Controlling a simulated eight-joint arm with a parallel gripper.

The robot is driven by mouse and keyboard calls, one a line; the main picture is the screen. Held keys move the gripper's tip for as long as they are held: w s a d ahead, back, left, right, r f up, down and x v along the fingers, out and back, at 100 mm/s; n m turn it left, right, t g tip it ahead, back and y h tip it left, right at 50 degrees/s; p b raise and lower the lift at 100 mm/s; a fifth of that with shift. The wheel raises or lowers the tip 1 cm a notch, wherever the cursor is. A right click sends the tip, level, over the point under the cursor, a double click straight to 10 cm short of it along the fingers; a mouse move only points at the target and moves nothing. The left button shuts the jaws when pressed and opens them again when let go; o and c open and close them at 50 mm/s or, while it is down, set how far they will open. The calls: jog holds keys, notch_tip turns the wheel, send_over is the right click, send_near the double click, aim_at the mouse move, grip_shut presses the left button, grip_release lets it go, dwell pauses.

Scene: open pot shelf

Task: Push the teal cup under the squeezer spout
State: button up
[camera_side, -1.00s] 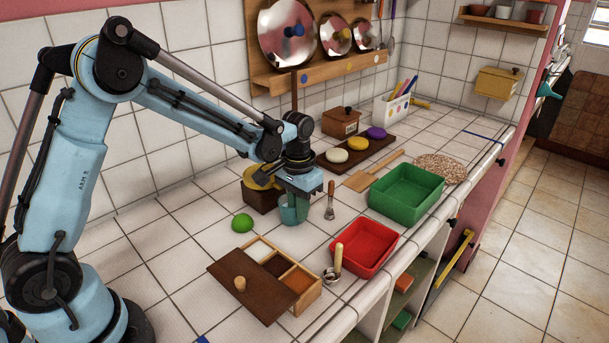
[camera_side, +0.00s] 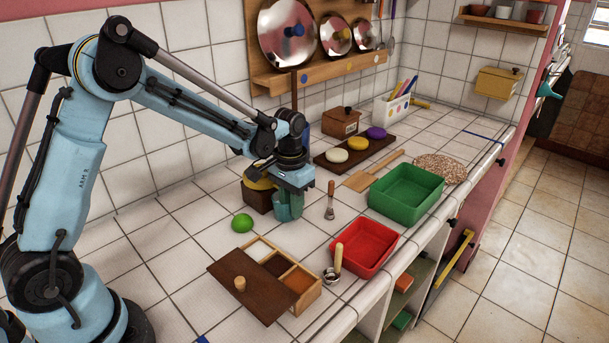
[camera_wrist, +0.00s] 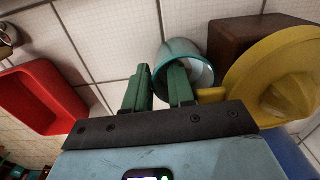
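The teal cup (camera_side: 281,213) stands upright on the tiled counter, partly hidden by my gripper (camera_side: 291,198). In the wrist view the cup (camera_wrist: 171,52) shows its pale inside beyond my fingers. The fingers (camera_wrist: 159,72) are apart with a narrow gap; the right one overlaps the cup's mouth, the left one is outside its wall. Whether they press on the wall I cannot tell. The squeezer has a yellow dish (camera_wrist: 258,70) on a dark wooden block (camera_wrist: 232,32). Its yellow spout (camera_wrist: 211,94) points at the cup's rim, very close to it.
A green lime (camera_side: 242,223) lies left of the cup. A spice box (camera_side: 262,278), a red tray (camera_side: 364,246) and a green tray (camera_side: 406,190) stand nearer the counter edge.

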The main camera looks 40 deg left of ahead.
jog(key=shift+r, duration=0.15)
jog(key=shift+r, duration=2.4)
jog(key=shift+s+d+r, duration=0.1)
jog(key=shift+s+r, duration=0.1)
jog(key=shift+r, duration=0.1)
jog(key=s+d+r+t, duration=0.1)
jog(key=s+r+t, duration=0.2)
jog(key=s, duration=0.4)
jog(key=s+d+r+t, duration=0.1)
jog(key=s+r+t, duration=0.2)
jog(key=s, duration=0.4)
jog(key=shift+s+d+r+t, duration=0.15)
jog(key=shift+d+r+t, duration=0.1)
jog(key=shift+t, duration=0.35)
